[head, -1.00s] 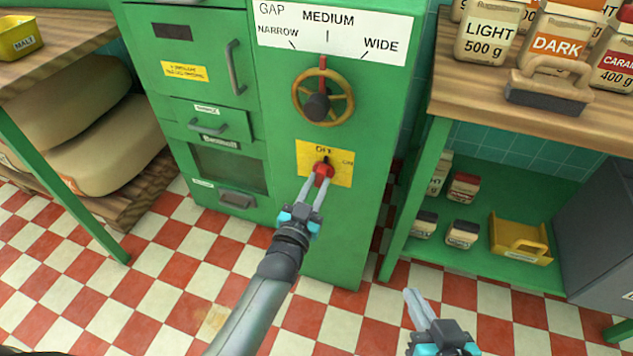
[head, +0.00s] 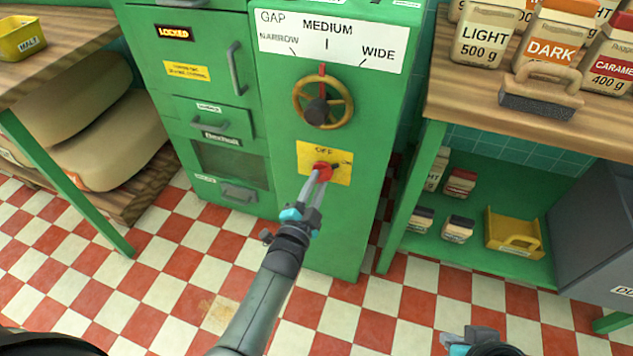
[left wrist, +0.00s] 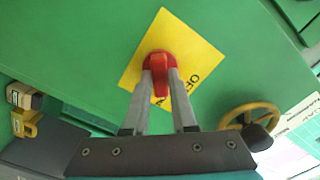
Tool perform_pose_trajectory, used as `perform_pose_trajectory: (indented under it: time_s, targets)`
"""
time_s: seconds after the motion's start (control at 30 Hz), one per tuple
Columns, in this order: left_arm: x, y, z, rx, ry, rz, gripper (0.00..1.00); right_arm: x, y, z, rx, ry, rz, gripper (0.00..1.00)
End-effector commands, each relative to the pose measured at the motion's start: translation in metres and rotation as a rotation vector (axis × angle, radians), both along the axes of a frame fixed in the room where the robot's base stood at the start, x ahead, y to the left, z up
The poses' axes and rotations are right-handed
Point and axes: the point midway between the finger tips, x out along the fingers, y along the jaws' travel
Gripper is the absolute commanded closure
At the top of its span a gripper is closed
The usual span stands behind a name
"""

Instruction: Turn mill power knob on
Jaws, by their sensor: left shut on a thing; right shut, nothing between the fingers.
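The red mill power knob (head: 323,169) is on a yellow plate (head: 310,152) marked OFF, on the front of the green mill. My left gripper (head: 319,180) is shut on the knob. In the left wrist view, its fingers (left wrist: 159,84) sit on either side of the red knob (left wrist: 159,62). My right gripper (head: 472,338) is at the bottom right edge, mostly cut off, shut and empty, away from the mill.
The gap handwheel (head: 343,99) is above the plate, its red mark at MEDIUM. A lit LOCKED display (head: 175,32) is at the mill's upper left. A wooden table with bags and a brush (head: 541,93) stands right. Checkered floor in front is clear.

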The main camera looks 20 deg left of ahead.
Motion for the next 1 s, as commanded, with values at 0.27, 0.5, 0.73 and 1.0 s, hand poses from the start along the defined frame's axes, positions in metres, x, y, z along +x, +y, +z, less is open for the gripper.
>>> perform_pose_trajectory:
  time_s: [0.27,0.5,0.73,1.0]
  targets:
    - [-0.0004,-0.0002,-0.001,0.124,-0.001,0.0,1.0,-0.0033,-0.003,0.0016,-0.008,0.022,-0.006,1.0]
    - [-0.0004,-0.0003,-0.0012,0.163,-0.003,-0.001,1.0,-0.004,-0.0035,0.0014,-0.01,0.026,-0.006,1.0]
    - [-0.0004,-0.0002,-0.0012,0.169,-0.003,-0.001,1.0,-0.0037,-0.0036,0.0016,-0.009,0.025,-0.006,1.0]
    - [-0.0004,-0.0001,-0.0011,0.169,-0.004,0.0,0.63,-0.0035,-0.0034,0.0014,-0.009,0.024,-0.006,1.0]
